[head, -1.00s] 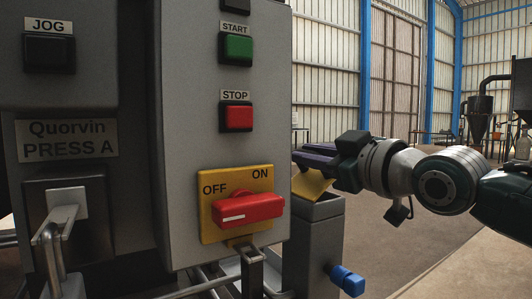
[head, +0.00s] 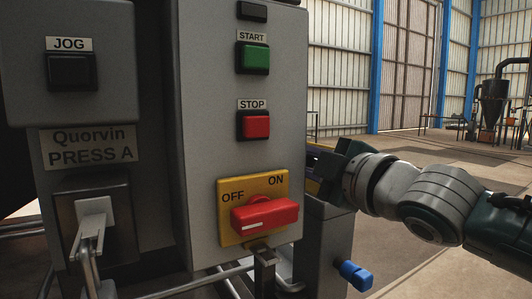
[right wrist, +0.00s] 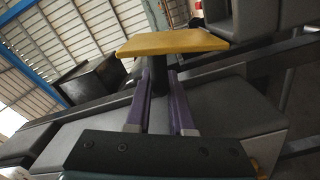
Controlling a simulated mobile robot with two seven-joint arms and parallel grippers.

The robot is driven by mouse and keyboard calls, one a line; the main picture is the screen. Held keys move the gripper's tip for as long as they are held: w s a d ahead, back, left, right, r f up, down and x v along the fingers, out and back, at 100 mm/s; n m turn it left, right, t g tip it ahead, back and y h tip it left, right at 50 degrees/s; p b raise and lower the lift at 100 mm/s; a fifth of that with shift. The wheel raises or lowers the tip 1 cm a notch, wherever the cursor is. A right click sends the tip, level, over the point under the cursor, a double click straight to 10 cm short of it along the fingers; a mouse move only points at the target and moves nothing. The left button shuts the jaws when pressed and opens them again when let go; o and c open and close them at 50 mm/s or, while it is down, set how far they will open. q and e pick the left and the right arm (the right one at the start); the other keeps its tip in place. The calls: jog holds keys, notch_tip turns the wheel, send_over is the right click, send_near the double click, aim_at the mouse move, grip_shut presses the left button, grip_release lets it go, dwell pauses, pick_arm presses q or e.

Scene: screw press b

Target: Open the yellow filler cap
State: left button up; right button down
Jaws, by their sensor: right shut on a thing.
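The yellow filler cap (right wrist: 172,43) shows in the right wrist view as a flat yellow plate with a dark round stem under it. My right gripper (right wrist: 160,82) has its purple fingers on either side of that stem, just below the plate, and is shut on the cap. In the head view my right gripper (head: 315,158) reaches in from the right, its fingertips hidden behind the control panel's edge. There the cap is almost wholly hidden. I cannot tell whether the cap still touches its seat. My left gripper is in neither view.
The grey control panel (head: 205,130) with START, STOP and a red ON/OFF switch (head: 265,214) stands close to the gripper's left. Below the gripper is a grey box-shaped post (head: 328,245) with a blue valve (head: 356,275). Open floor lies at right.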

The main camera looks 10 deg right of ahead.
jog(key=shift+a+f, duration=0.1)
jog(key=shift+f, duration=0.05)
dwell(0.3)
jog(key=c, duration=0.8)
grip_release()
